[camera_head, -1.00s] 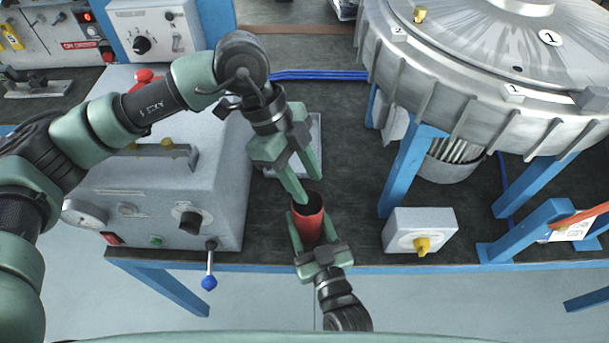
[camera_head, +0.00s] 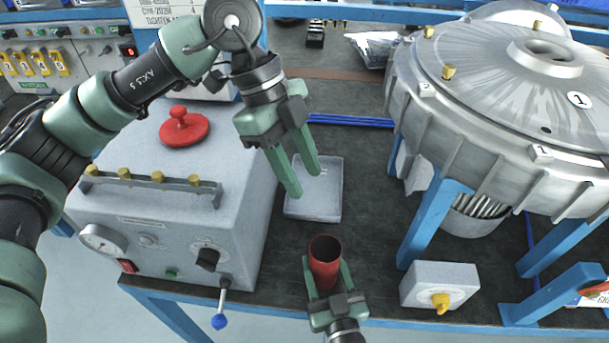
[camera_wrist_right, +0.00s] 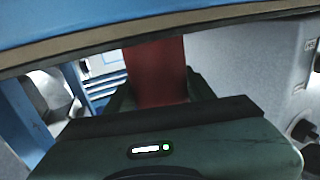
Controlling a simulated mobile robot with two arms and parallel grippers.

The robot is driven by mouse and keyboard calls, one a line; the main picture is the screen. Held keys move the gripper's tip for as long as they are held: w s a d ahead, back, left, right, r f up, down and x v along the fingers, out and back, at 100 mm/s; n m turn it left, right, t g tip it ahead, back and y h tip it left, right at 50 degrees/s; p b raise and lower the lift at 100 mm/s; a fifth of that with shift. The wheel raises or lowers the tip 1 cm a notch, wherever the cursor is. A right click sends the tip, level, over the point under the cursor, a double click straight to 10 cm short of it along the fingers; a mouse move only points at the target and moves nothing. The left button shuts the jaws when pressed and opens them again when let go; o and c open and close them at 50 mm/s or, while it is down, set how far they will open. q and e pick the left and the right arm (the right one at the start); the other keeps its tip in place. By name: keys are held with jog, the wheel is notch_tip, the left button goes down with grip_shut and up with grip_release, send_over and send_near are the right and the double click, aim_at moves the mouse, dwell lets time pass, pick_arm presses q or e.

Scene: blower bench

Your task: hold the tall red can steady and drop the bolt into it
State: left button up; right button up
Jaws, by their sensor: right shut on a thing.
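The tall red can (camera_head: 325,268) stands upright near the bench's front edge, with its dark open mouth facing up. My right gripper (camera_head: 327,274) is shut on it from the front, one finger on each side. The red can also shows in the right wrist view (camera_wrist_right: 160,72) between the fingers. My left gripper (camera_head: 305,184) is open, with a gap between its fingers and nothing visible in it. Its tips are above and behind the can, over the grey tray (camera_head: 330,208). I see no bolt in either view; the can's inside is too dark to tell.
A grey control box (camera_head: 180,215) with a red knob and a blue-tipped lever stands left. A large metal blower (camera_head: 480,110) on blue legs stands right. A small box with a yellow knob (camera_head: 440,284) is right of the can. Bare bench lies between.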

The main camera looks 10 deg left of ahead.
jog(key=o, duration=1.5)
jog(key=shift+s, duration=0.1)
